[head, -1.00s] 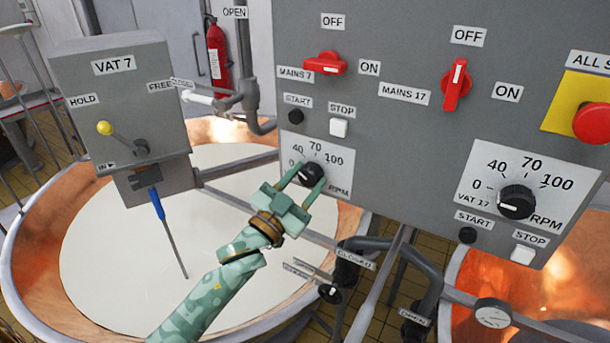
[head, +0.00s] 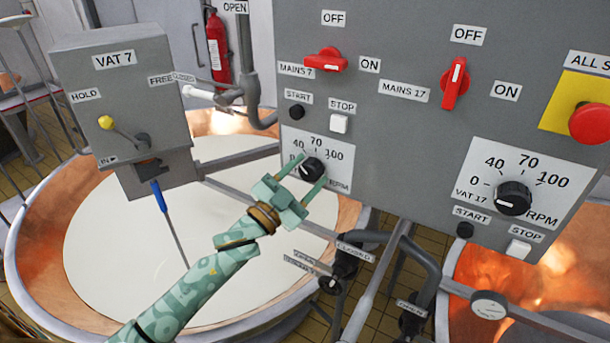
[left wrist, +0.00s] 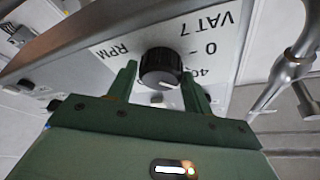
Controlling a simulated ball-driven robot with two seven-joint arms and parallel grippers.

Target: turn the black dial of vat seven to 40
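The black dial of vat seven (head: 312,167) sits on a white scale plate on the grey panel, with 40, 70 and 100 readable around it. My left gripper (head: 314,170) reaches it from below left, with one green finger on each side. In the left wrist view the dial (left wrist: 160,66) stands between the two fingertips (left wrist: 159,78). A gap shows beside the left finger; the right finger is close to the dial, and I cannot tell if it touches. The dial's pointer is too small and partly covered to read. My right gripper is not in view.
The similar vat 17 dial (head: 513,198) is to the right. Start (head: 296,112) and stop (head: 339,124) buttons sit just above the vat seven dial. A red mains 7 switch (head: 326,60) is higher. Pipes with valves (head: 345,262) run below the panel.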

